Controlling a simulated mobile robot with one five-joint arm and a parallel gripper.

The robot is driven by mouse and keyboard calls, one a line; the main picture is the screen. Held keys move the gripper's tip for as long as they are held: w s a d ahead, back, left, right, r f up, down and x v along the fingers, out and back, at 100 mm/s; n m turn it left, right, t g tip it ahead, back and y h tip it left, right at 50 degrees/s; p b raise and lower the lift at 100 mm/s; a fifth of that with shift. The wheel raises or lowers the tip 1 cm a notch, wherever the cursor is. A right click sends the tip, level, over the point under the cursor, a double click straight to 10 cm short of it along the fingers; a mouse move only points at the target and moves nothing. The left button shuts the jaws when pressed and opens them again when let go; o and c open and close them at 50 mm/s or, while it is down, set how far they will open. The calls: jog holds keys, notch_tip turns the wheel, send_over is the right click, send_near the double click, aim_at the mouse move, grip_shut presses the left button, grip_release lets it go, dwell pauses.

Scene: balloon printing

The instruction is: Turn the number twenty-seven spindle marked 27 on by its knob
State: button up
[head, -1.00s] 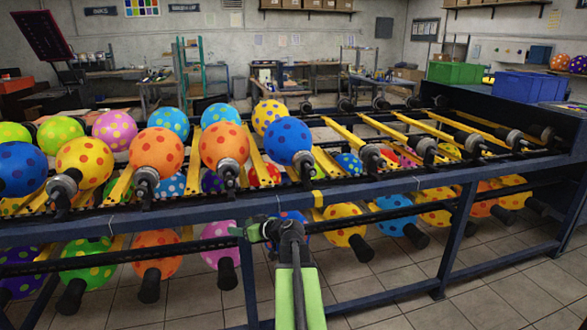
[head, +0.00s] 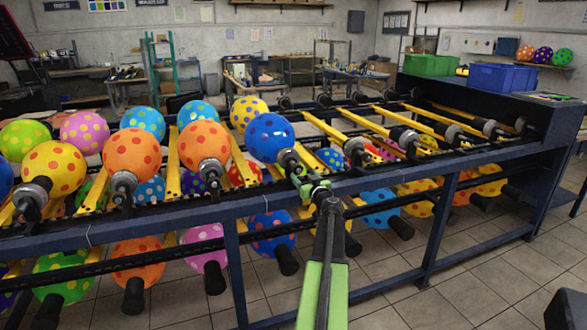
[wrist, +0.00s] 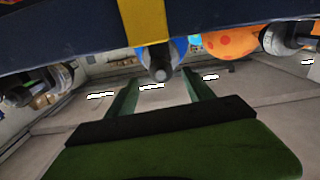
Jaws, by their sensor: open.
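I cannot read the number 27 on any spindle. My gripper (head: 312,187) is open and empty, just in front of the rack's upper rail, by the spindle (head: 289,161) that bears a blue balloon with red dots (head: 269,137). In the wrist view my two green fingers (wrist: 161,92) stand apart. A dark, round spindle end (wrist: 161,70) shows between and beyond them, apart from the fingers, with part of a blue balloon behind it. In the head view my gripper partly covers the rail and the spindle's near end.
The dark blue rail (head: 200,210) runs across the front. Neighbouring spindles bear orange balloons (head: 203,145); those to the right (head: 404,137) are bare. More balloons hang on a lower row.

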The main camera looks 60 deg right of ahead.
aim_at(295, 167)
jog(key=x, duration=0.9)
grip_shut()
